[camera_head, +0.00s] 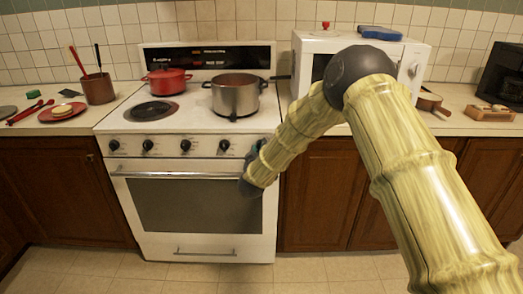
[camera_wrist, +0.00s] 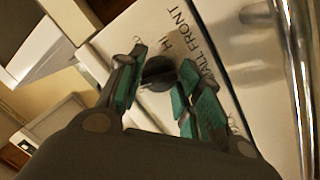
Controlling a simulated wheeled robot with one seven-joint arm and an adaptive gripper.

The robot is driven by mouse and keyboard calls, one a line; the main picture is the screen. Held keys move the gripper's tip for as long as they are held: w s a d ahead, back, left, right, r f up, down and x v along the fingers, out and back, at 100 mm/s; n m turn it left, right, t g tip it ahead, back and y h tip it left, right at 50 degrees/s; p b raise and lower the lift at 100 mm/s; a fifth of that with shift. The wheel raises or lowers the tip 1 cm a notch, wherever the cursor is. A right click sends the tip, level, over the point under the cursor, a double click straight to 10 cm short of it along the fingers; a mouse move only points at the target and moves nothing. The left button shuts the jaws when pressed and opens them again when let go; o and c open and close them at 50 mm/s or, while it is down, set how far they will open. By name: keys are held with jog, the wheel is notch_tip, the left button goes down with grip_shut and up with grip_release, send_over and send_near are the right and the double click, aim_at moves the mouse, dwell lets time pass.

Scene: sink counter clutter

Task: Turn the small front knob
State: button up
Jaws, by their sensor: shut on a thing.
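The small front knob (camera_wrist: 157,74) is a dark round knob on the white stove panel in the wrist view. The lettering beside it reads "SMALL FRONT" and "HI". My gripper (camera_wrist: 164,66) has its teal-padded fingers on either side of the knob and is shut on it. In the head view my gripper (camera_head: 254,160) is at the right end of the stove's front control panel (camera_head: 204,146). My arm and gripper hide that end of the panel there, and I cannot make out the gripped knob.
Several other black knobs (camera_head: 148,145) line the panel to the left. The oven door handle (camera_head: 175,175) runs just below. A steel pot (camera_head: 235,97) and a red pot (camera_head: 166,82) stand on the stove. A white microwave (camera_head: 308,62) stands to the right, partly behind my arm.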

jog(key=m+y, duration=0.1)
jog(key=m, duration=0.4)
jog(key=shift+m+g, duration=0.3)
jog(key=shift+m, duration=0.1)
jog(key=shift+r, duration=0.1)
dwell(0.3)
jog(key=o, duration=1)
jog(key=shift+o, duration=0.2)
jog(key=s+a+r, duration=0.1)
jog(key=s, duration=1.1)
jog(key=shift+r, duration=0.1)
